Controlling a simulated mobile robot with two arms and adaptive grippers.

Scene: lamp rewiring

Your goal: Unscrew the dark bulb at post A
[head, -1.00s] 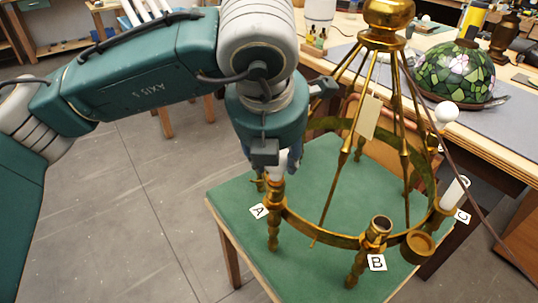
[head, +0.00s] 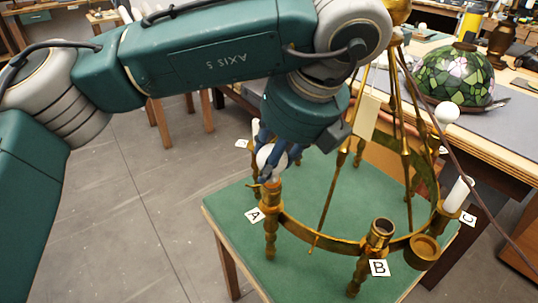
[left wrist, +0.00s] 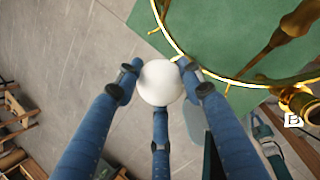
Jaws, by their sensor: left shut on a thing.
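The bulb at post A (head: 266,158) is round, white and unlit. It sits above the brass post A (head: 271,215) of the chandelier frame, and its narrow base meets the post top; I cannot tell how far it is threaded in. My left gripper (head: 272,167) is shut on this bulb, coming down from above and tilted. In the left wrist view, blue fingers surround the white bulb (left wrist: 160,83). The paper label A (head: 255,215) lies beside the post. My right gripper is not in view.
The brass frame (head: 335,245) stands on a green-topped table (head: 235,215). Post B (head: 380,235) has an empty open socket. Post C (head: 458,195) carries a white candle-like sleeve. A brown cord (head: 470,190) hangs at the right. A stained-glass shade (head: 455,75) rests on the workbench behind.

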